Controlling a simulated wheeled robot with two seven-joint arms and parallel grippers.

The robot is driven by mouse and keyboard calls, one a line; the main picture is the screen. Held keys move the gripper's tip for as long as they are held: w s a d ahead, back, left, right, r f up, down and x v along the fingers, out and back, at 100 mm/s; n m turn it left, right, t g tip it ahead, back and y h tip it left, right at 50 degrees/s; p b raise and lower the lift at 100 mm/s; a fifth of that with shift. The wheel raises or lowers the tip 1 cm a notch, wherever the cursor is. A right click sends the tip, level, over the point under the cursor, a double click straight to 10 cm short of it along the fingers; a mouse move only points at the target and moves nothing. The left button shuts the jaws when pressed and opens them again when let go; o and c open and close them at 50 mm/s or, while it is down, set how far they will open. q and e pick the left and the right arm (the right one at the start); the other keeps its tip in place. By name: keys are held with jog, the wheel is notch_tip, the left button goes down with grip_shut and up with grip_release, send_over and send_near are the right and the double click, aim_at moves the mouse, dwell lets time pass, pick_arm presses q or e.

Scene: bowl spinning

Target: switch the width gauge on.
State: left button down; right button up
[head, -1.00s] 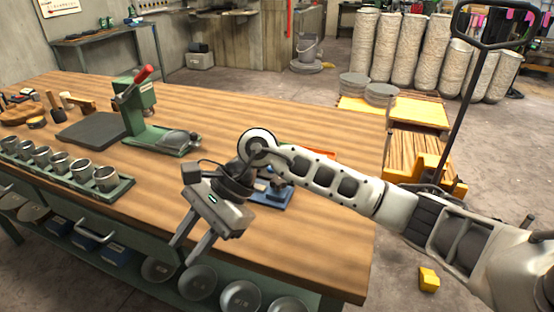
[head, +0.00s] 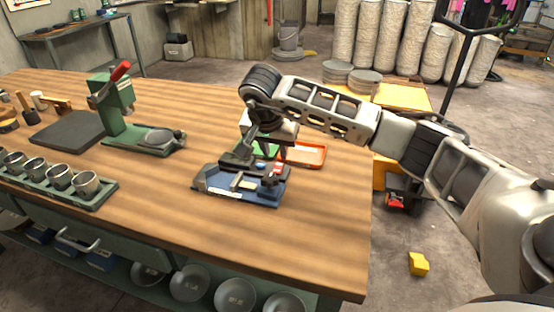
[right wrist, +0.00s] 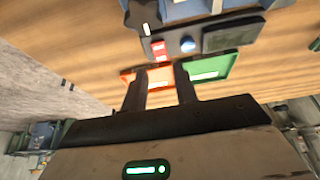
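The width gauge (head: 215,183) is a blue device with dark parts on the wooden table, just right of the table's middle in the head view. In the right wrist view its blue body (right wrist: 190,10) is at the top, with a red switch (right wrist: 158,50), a round blue button (right wrist: 187,44) and a dark display panel (right wrist: 235,36) facing me. I cannot read anything on the display. My right gripper (right wrist: 160,82) is open and empty, its two fingers apart and pointing toward the gauge's switch side. In the head view it is behind the gauge, its fingers partly hidden. My left gripper is not in view.
An orange tray (head: 305,156) and a green tray (head: 268,151) lie behind the gauge, near my right gripper. A green press (head: 150,138) with a red handle stands to the left, and a rack of metal cups (head: 50,180) is at the front left. The table's front right is clear.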

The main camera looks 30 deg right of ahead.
aim_at(278, 167)
jog(key=x, duration=0.6)
grip_shut()
